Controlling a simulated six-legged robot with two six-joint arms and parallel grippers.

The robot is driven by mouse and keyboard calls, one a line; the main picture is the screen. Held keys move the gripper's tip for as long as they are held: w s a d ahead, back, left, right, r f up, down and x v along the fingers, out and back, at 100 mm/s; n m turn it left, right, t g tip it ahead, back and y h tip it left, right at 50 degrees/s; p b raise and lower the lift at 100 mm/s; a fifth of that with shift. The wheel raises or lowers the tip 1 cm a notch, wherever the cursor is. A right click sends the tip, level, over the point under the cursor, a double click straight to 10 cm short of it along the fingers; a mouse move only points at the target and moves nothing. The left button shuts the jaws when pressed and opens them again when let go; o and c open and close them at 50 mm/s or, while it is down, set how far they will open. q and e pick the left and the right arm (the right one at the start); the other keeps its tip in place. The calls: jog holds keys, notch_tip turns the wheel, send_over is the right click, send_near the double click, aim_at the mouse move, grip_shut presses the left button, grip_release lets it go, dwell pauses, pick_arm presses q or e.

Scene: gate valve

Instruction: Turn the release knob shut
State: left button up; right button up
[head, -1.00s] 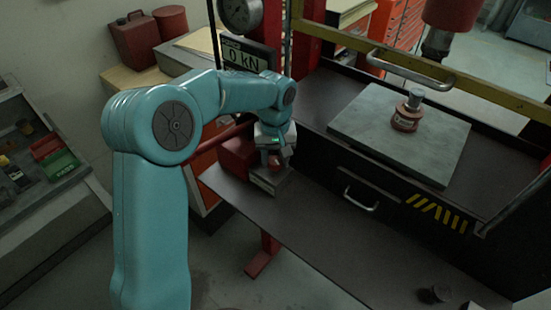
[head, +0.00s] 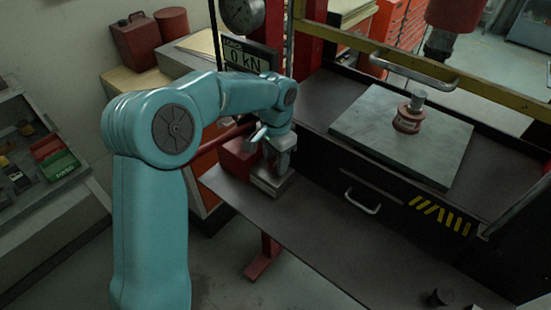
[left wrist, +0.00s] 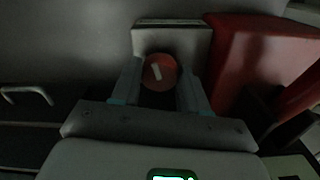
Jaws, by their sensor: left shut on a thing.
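The release knob (left wrist: 160,72) is a round red knob with a pale bar mark, which sits tilted. It shows between the two fingers of my left gripper (left wrist: 158,88) in the left wrist view, and the gripper is shut on it. In the head view my left gripper (head: 279,163) points down in front of the red pump body (head: 238,158), above a grey block (head: 270,186). There the fingers hide the knob. My right gripper is in neither view.
A red lever bar (head: 222,138) runs close to my left wrist. The dark bench shelf (head: 330,235) is mostly clear. A drawer handle (head: 362,203) sticks out to the right. The display (head: 243,60) reads 0 kN.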

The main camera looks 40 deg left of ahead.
pick_arm(q)
jog(key=shift+w+m, duration=0.15)
jog(key=shift+m, duration=1.45)
jog(key=shift+d, duration=0.1)
jog(key=o, duration=1)
jog(key=shift+o, duration=0.3)
jog(key=shift+w+f, duration=0.1)
jog(key=shift+w, duration=0.1)
jog(key=shift+s, duration=0.2)
jog(key=shift+r, duration=0.55)
notch_tip(320, 180, up, 15)
jog(key=shift+r, duration=0.15)
jog(key=shift+w, duration=0.2)
